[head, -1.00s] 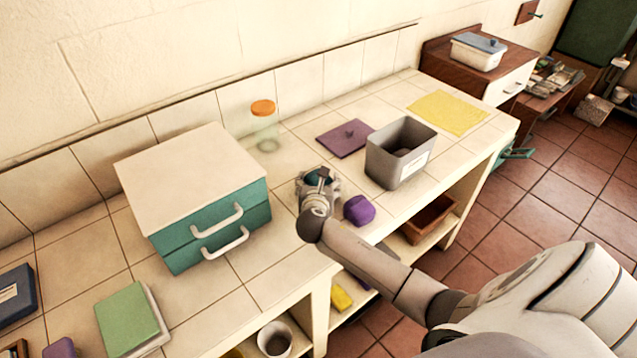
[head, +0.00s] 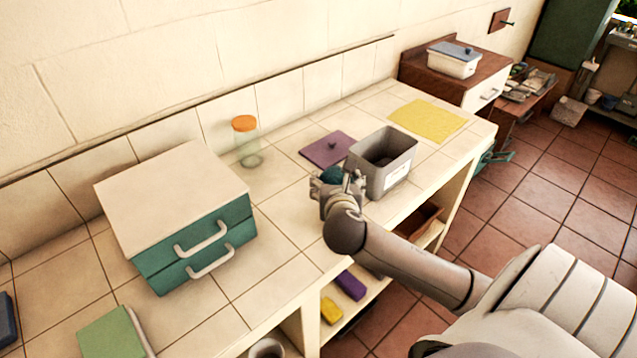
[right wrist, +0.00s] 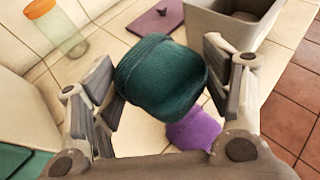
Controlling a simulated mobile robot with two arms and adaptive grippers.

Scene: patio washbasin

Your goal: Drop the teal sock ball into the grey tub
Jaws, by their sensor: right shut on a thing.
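The teal sock ball (right wrist: 160,78) is between the fingers of my right gripper (head: 338,180), which is shut on it. In the head view the teal sock ball (head: 333,174) shows only in part above the gripper. The grey tub (head: 386,178) stands open on the tiled counter, just right of and behind the gripper. In the right wrist view the grey tub (right wrist: 228,32) is beyond the right finger, and the ball is outside it. My left gripper is not in view.
A purple sock ball (right wrist: 194,130) is below the held ball. A purple lid (head: 326,150) lies left of the tub. An orange-capped jar (head: 246,142) and a teal drawer box (head: 195,245) stand further left. A yellow cloth (head: 428,119) lies beyond the tub.

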